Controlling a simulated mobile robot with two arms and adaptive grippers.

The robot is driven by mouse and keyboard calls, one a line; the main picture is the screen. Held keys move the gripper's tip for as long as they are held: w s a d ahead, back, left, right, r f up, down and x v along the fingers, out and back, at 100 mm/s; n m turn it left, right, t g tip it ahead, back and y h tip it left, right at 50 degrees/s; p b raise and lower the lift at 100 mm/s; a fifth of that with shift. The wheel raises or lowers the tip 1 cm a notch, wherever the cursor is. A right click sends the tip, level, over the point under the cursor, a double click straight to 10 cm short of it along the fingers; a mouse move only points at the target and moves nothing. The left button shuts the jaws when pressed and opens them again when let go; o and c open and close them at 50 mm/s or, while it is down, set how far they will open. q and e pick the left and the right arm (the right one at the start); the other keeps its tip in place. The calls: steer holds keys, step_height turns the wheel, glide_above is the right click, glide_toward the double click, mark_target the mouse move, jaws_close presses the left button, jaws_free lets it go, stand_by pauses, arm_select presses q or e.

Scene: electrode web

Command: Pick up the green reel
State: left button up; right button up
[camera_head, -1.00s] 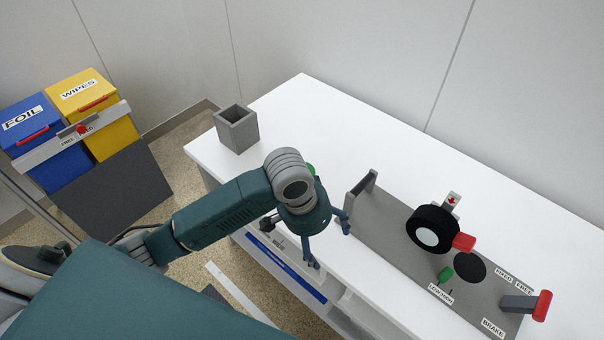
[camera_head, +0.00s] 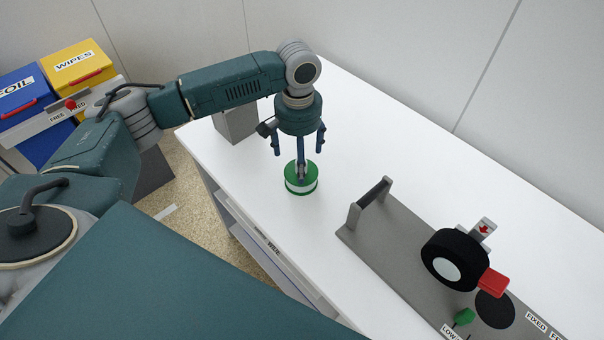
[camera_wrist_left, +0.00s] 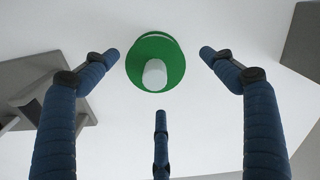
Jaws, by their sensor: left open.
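The green reel (camera_head: 301,187) stands on the white table, with a pale band around its side. In the left wrist view the reel (camera_wrist_left: 172,72) shows a round green face with a white core. My left gripper (camera_head: 299,155) points down just above the reel. Its three blue fingers are open and spread around the reel's outline in the wrist view, with gaps between the fingertips and the rim. One finger hangs in front of the reel in the head view, and I cannot tell whether it touches. My right gripper is not in view.
A grey open box (camera_head: 236,124) stands behind my left arm. To the right, a grey fixture plate (camera_head: 385,250) carries an upright bracket (camera_head: 370,205), a black roller (camera_head: 455,260), a red handle (camera_head: 493,282) and a green knob (camera_head: 464,316). The table between reel and bracket is clear.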

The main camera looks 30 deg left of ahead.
mark_target(310, 184)
arm_select(q)
steer(key=shift+f, duration=0.45)
steer(key=shift+w+f, duration=0.1)
steer(key=shift+f, duration=0.2)
steer(key=f, duration=0.3)
steer(key=f+p, duration=0.1)
steer(key=shift+w+d+f, duration=0.15)
steer(key=shift+d+f, duration=0.1)
steer(key=shift+d, duration=0.1)
steer(key=shift+f, duration=0.3)
steer(key=shift+c, duration=0.6)
steer(key=c, duration=1)
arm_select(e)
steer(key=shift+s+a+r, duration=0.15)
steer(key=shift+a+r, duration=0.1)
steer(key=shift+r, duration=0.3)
